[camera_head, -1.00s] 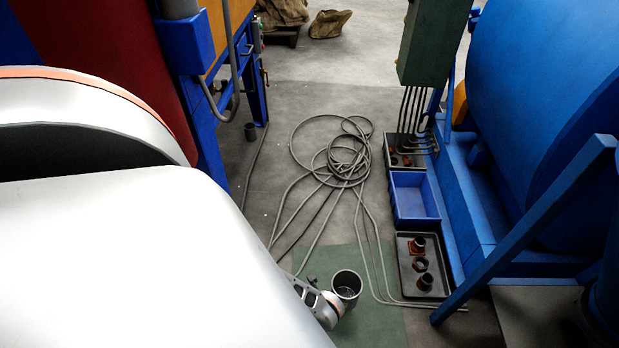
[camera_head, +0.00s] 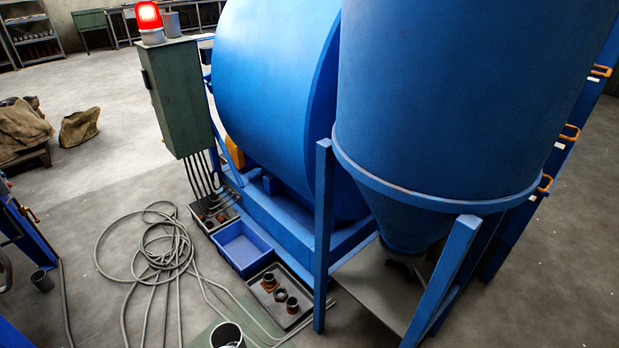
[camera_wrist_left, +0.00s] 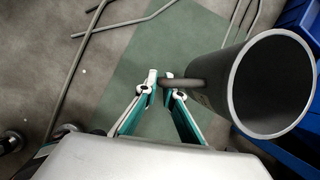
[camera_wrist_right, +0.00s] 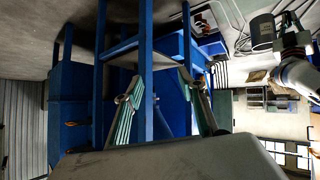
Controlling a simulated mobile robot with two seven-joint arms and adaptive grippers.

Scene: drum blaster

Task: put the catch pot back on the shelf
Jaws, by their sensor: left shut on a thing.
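The catch pot (camera_wrist_left: 240,95) is a dark grey cylinder, empty as far as I see, with a side handle. My left gripper (camera_wrist_left: 162,85) is shut on that handle in the left wrist view. The pot's rim shows at the bottom edge of the head view (camera_head: 226,336), and the pot is at the upper right of the right wrist view (camera_wrist_right: 262,32). My right gripper (camera_wrist_right: 157,92) is open and empty, facing the blue hopper frame. A grey plate (camera_head: 372,290), perhaps the shelf, lies low between the frame legs under the hopper; it looks bare.
Blue frame legs (camera_head: 323,240) flank the plate, and the hopper cone (camera_head: 410,230) hangs over it. A blue bin (camera_head: 242,247) and a black tray (camera_head: 280,297) of fittings stand left of it. Coiled cable (camera_head: 160,255) covers the floor. A storage rack (camera_head: 30,35) stands far back left.

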